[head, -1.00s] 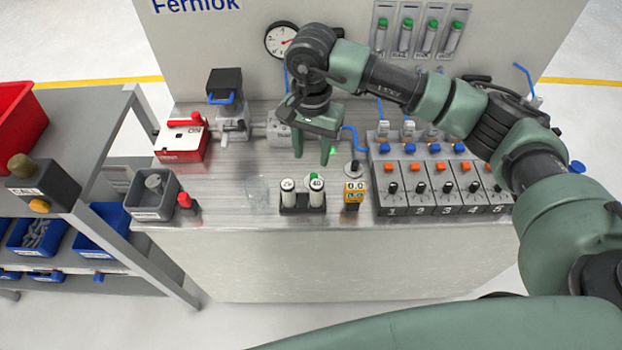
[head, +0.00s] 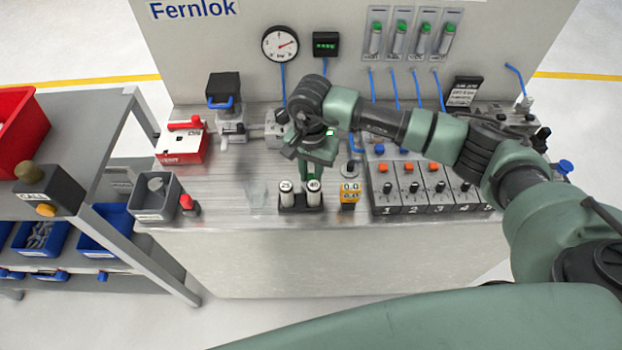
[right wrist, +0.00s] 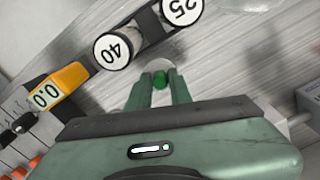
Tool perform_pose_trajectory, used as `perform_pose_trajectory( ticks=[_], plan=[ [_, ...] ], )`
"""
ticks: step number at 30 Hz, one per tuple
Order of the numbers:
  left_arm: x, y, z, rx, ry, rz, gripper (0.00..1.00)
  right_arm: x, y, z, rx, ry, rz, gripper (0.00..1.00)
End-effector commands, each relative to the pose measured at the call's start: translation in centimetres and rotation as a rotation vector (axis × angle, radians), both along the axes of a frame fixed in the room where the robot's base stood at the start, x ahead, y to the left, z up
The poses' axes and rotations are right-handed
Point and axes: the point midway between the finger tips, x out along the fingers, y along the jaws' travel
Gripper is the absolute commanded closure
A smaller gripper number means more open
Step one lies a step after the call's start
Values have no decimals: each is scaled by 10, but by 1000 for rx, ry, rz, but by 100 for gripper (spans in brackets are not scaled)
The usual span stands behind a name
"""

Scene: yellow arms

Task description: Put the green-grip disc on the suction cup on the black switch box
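The green-grip disc (right wrist: 160,79) lies on the metal bench behind the 40 cylinder. The right wrist view shows its green grip and part of a pale round plate; the arm hides it in the head view. My right gripper (head: 308,174) points down over it. In the right wrist view its fingers (right wrist: 159,84) are open on either side of the green grip, with small gaps visible. A dark box with numbered switches (head: 411,209) stands at the bench's right; I cannot tell whether this is the black switch box. I cannot clearly pick out the suction cup. My left gripper is not in view.
Cylinders 25 (head: 286,196) and 40 (head: 314,195) stand in a black holder just in front of the gripper. A yellow meter (head: 349,196) is beside them. A grey bin (head: 155,200) and red button (head: 188,204) are at left. The bench between is mostly clear.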

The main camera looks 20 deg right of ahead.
Motion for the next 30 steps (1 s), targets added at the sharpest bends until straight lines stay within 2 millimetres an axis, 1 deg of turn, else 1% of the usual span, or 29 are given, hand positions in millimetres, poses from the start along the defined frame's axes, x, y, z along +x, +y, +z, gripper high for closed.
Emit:
perform_pose_trajectory(
  ticks=[1,2,12,17,20,23,26,30],
  plan=[
    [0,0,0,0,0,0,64,0,0,0,0,0,0,96],
    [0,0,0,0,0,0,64,0,0,0,0,0,0,100],
    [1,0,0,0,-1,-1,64,0,0,2,0,-1,0,100],
    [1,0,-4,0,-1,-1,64,1,0,11,0,-4,0,100],
    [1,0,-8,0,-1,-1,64,2,0,24,1,-5,1,100],
    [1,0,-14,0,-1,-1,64,2,0,44,1,-7,-1,100],
    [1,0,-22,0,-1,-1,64,2,0,70,2,-9,1,100],
    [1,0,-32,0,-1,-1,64,2,0,113,1,-10,1,100]
  ],
)
